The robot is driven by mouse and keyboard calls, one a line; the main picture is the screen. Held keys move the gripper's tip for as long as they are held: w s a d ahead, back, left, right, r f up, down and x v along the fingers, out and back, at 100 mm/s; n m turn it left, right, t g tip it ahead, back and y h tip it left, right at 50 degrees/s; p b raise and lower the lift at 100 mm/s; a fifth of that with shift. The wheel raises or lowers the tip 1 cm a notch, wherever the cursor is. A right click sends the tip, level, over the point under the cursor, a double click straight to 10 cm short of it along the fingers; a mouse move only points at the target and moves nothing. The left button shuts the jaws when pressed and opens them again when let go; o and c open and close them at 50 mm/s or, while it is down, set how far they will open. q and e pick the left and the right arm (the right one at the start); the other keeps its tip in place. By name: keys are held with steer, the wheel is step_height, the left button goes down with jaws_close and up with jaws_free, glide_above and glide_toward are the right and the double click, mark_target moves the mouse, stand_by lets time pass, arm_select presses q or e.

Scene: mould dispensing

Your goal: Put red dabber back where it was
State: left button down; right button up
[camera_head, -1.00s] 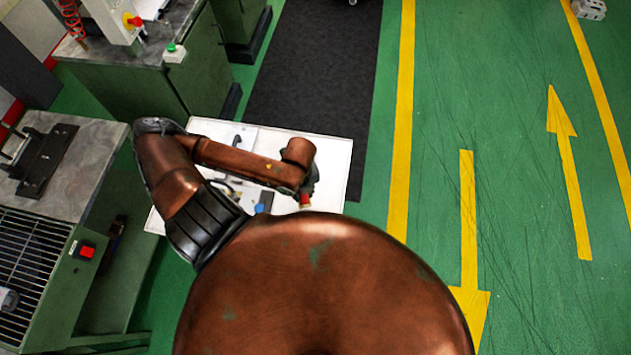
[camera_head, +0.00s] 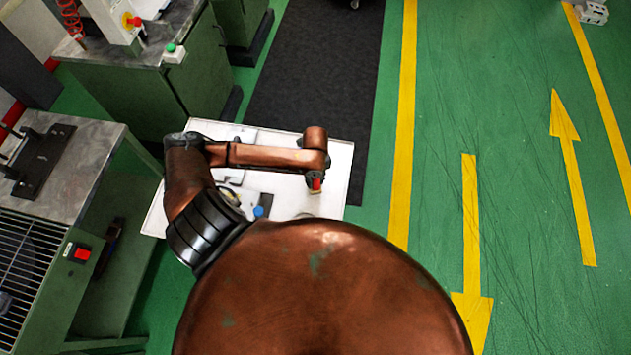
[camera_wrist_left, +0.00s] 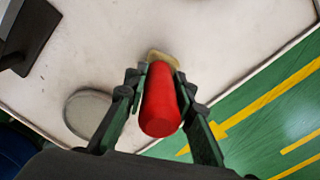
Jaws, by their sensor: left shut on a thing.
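The red dabber (camera_wrist_left: 161,105) is between the fingers of my left gripper (camera_wrist_left: 160,100), which is shut on it. Its red handle points toward the wrist camera and a tan pad (camera_wrist_left: 163,59) shows at its far end, over the white table top. Whether the pad touches the table I cannot tell. In the head view the left gripper (camera_head: 315,182) is at the right part of the white table (camera_head: 335,165), with a bit of the red dabber (camera_head: 316,185) showing. My right gripper is not in view.
A grey round disc (camera_wrist_left: 88,113) lies on the table beside the gripper. A dark object (camera_wrist_left: 32,35) is at the upper left of the wrist view. A blue-topped item (camera_head: 259,211) stands on the table. The table's right edge is close to the dabber.

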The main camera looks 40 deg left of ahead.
arm_select(q)
steer(key=shift+f, duration=0.5)
steer(key=shift+f, duration=0.15)
steer(key=c, duration=1.6)
jaws_free()
step_height(320, 180, up, 12)
steer(key=shift+r+p, duration=0.15)
steer(key=shift+p, duration=0.15)
